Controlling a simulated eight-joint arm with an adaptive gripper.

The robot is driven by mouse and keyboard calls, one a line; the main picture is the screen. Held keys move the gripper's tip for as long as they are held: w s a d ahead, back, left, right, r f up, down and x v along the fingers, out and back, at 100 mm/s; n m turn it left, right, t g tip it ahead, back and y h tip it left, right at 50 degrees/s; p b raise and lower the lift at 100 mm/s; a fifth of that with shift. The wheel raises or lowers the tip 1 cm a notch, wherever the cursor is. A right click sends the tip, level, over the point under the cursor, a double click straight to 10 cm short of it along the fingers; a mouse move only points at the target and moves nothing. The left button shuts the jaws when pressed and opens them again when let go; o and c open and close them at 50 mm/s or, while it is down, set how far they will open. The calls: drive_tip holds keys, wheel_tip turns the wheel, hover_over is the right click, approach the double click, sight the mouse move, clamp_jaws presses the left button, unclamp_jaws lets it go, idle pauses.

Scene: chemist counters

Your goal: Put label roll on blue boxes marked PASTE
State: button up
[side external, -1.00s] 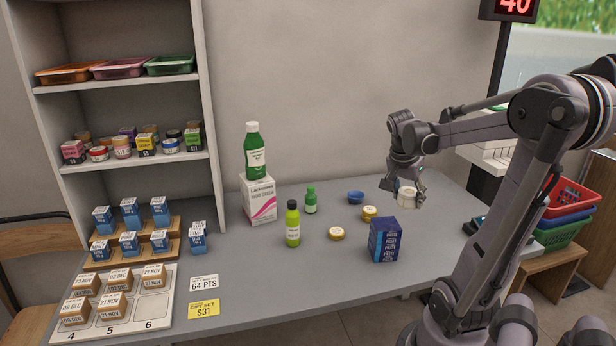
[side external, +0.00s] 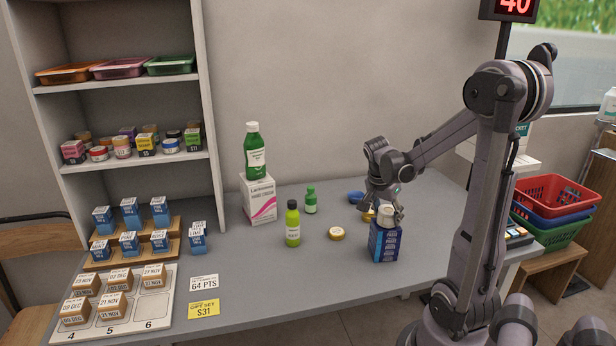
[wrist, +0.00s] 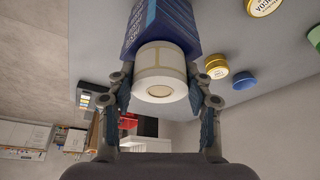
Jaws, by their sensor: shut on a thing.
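The white label roll (wrist: 160,65) is between the two fingers of my gripper (wrist: 158,95) in the wrist view. My gripper is shut on it. In the side view the label roll (side external: 390,216) is at the top of the dark blue PASTE boxes (side external: 385,243), with my gripper (side external: 386,208) just above and around it. In the wrist view the blue boxes (wrist: 180,18) are right beyond the roll. I cannot tell whether the roll touches their top or hovers slightly above. The boxes stand upright on the grey counter.
A gold-lidded jar (side external: 336,233), a lime bottle (side external: 292,224), a small green bottle (side external: 310,201) and a blue dish (side external: 356,197) stand nearby. A green bottle (side external: 255,151) stands on a white carton (side external: 259,200). Counter in front of the boxes is clear.

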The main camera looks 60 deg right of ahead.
drive_tip(key=shift+f, duration=0.15)
drive_tip(key=o, duration=1.2)
drive_tip(key=shift+c, duration=0.2)
drive_tip(key=v, duration=1.2)
drive_tip(key=w+a+f+n+t+y, duration=0.1)
drive_tip(key=w+a+n+t, duration=0.1)
drive_tip(key=a+n, duration=0.5)
drive_tip(key=w+a+f+n+t+y, duration=0.2)
drive_tip(key=a+n, duration=0.5)
drive_tip(key=a, duration=0.4)
drive_tip(key=w+a+f+n+t+y, duration=0.1)
drive_tip(key=w+a+n+t, duration=0.2)
drive_tip(key=a+n, duration=0.4)
drive_tip(key=a+t, duration=0.1)
drive_tip(key=a, duration=0.2)
drive_tip(key=shift+w+f, duration=0.25)
drive_tip(key=shift+f, duration=0.05)
